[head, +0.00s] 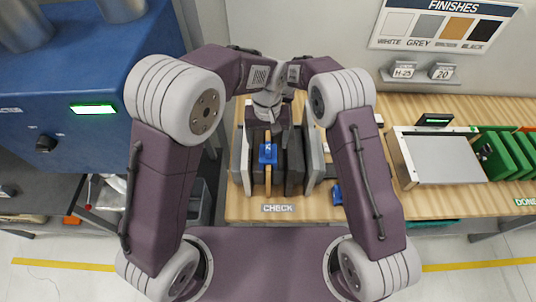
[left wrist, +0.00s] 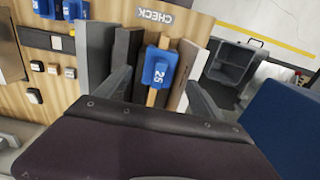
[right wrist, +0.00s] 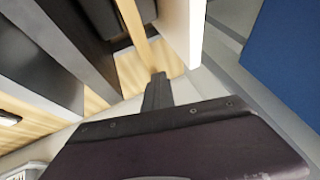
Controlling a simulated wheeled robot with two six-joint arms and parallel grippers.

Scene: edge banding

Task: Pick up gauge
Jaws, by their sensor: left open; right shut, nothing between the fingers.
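A blue gauge (head: 268,153) marked 25 sits on the edge of an upright tan panel in the CHECK rack; it also shows in the left wrist view (left wrist: 157,68). My left gripper (head: 267,122) is open above the rack. In the left wrist view its fingers (left wrist: 160,92) stand apart on either side of the gauge, with nothing held. My right gripper (right wrist: 155,90) is shut and empty, close to the upright panels; in the head view it is mostly hidden behind the left hand. Another blue piece (head: 337,193) lies to the right on the bench.
Grey and dark panels (head: 313,160) stand on both sides of the gauge. The wooden bench (head: 300,208) has a CHECK label. A light tray (head: 440,157) and green slotted holders (head: 500,155) stand at right. A blue machine (head: 80,70) stands at left, and a grey bin (left wrist: 234,65) is beside the bench.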

